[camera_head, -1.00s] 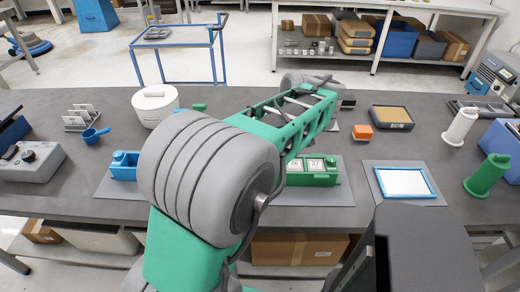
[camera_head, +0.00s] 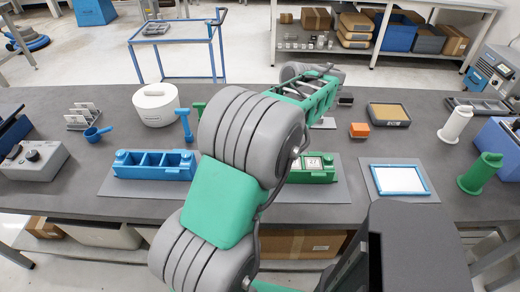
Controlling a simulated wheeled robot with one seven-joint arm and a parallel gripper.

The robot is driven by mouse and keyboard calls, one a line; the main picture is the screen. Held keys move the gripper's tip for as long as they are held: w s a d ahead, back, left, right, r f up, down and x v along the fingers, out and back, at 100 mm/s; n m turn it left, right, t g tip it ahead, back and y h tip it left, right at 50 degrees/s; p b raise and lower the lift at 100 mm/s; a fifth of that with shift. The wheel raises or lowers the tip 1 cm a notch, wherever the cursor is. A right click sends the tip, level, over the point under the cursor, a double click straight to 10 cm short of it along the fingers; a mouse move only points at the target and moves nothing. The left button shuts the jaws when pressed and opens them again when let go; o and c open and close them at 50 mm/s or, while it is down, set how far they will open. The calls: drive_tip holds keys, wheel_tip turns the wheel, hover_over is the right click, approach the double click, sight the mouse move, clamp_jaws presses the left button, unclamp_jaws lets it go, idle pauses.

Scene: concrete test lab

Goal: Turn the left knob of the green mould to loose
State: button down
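The green mould (camera_head: 318,177) lies on a grey mat right of the table's middle. Only its right part shows, with a pale labelled insert in its top. My arm covers its left part, so its left knob is hidden and I cannot tell how that knob is set. My arm reaches forward over the table, left of and above the visible part of the mould. My gripper cannot be made out in the head view. I cannot tell whether anything touches the mould.
A blue mould (camera_head: 153,165) lies on a mat to the left. A blue hammer-shaped tool (camera_head: 185,125) and a white round pot (camera_head: 156,104) stand behind it.

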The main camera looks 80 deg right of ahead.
idle(0.4)
drive_tip(key=c, duration=1.1)
unclamp_jaws()
drive_tip(key=shift+p+v, duration=2.5)
drive_tip(key=shift+v, duration=1.4)
